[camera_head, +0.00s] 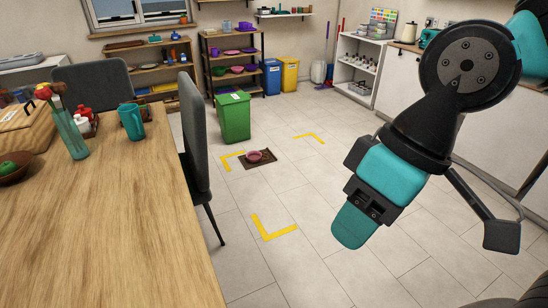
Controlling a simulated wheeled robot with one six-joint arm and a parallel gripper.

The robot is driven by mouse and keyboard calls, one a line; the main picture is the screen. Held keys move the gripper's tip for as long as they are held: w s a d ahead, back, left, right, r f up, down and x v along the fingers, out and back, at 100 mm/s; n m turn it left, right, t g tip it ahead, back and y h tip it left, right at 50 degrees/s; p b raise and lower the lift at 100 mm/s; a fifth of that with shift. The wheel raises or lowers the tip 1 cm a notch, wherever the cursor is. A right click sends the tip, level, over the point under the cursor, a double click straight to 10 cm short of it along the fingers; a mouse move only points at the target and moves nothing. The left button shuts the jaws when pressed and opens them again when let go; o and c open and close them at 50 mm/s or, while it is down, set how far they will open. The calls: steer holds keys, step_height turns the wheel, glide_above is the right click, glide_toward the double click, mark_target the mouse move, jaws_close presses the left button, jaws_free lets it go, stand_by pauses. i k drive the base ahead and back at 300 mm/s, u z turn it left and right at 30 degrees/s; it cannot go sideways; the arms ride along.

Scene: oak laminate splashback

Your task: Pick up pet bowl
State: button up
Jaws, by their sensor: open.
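A small pink pet bowl (255,156) sits on a dark mat (268,160) on the tiled floor, near the middle of the view. The bowl is small and far off, so its contents are hard to make out. My gripper (420,236) hangs at the right, much closer to the camera than the bowl. Its teal finger and black finger stand apart, and nothing shows between them.
A wooden table (120,235) fills the left, with a grey chair (196,150) beside it. A green bin (234,117) stands just behind the mat. Yellow corner marks (272,230) lie on the floor. The floor between me and the mat is clear.

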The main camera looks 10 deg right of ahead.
mark_target(252, 152)
steer(key=z, duration=0.45)
steer(key=i, duration=3.95)
steer(key=u, duration=1.2)
steer(key=i, duration=1.05)
steer(key=z, duration=0.8)
